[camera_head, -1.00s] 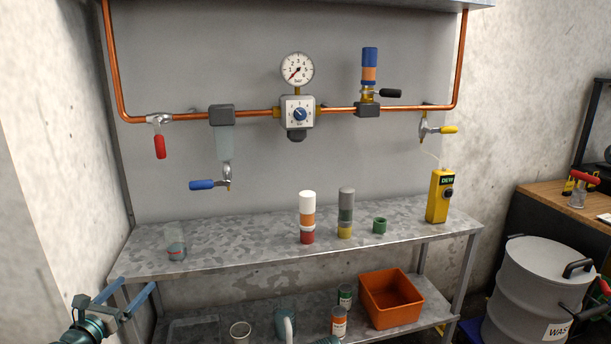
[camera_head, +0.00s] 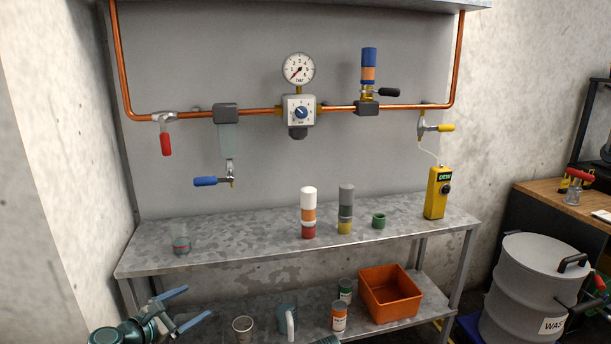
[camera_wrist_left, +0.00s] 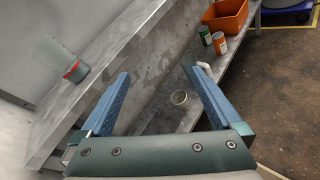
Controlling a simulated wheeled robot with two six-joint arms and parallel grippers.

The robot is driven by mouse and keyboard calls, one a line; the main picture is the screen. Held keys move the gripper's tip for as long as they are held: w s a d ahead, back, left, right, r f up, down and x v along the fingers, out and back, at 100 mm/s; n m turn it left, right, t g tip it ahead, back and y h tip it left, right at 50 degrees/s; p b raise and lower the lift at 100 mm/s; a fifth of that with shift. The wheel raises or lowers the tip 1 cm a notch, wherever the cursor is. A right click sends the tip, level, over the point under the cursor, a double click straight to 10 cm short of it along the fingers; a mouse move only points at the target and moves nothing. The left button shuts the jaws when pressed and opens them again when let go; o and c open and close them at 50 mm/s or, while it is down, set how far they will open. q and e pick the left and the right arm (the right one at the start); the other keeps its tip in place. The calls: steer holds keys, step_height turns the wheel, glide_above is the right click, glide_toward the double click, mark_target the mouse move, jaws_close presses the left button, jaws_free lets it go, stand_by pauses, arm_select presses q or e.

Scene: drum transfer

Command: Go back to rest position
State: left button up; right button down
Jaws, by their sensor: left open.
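My left gripper (camera_head: 184,309) is at the lower left of the head view, in front of the steel bench (camera_head: 150,262) and below its top. In the left wrist view its two blue fingers (camera_wrist_left: 158,88) are spread apart with nothing between them touching.
Stacked cylinders (camera_head: 308,214), (camera_head: 346,210) and a yellow device (camera_head: 437,193) stand farther right. An orange bin (camera_head: 390,292) sits on the lower shelf. A grey drum (camera_head: 535,285) stands at right.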

arm_select(q)
steer(key=s+d+f+m+g, duration=0.3)
steer(key=d+f+m+g, duration=0.15)
steer(key=d+m, duration=0.35)
steer(key=s+d+f+m+g, duration=0.3)
steer(key=d+f+m+g, duration=0.15)
steer(key=d, duration=0.45)
steer(key=s+d+f+m+g+y, duration=0.2)
steer(key=s+d+f+m+y, duration=0.15)
steer(key=s+m, duration=0.35)
steer(key=s+d+f+m+g+y, duration=0.35)
steer(key=s+m, duration=0.25)
steer(key=m, duration=0.3)
step_height(320, 180, up, 31)
steer(key=y+p, duration=0.1)
steer(key=p, duration=3)
steer(key=shift+a+m+t, duration=0.35)
steer(key=shift+a+t, duration=0.1)
steer(key=shift+f, duration=0.1)
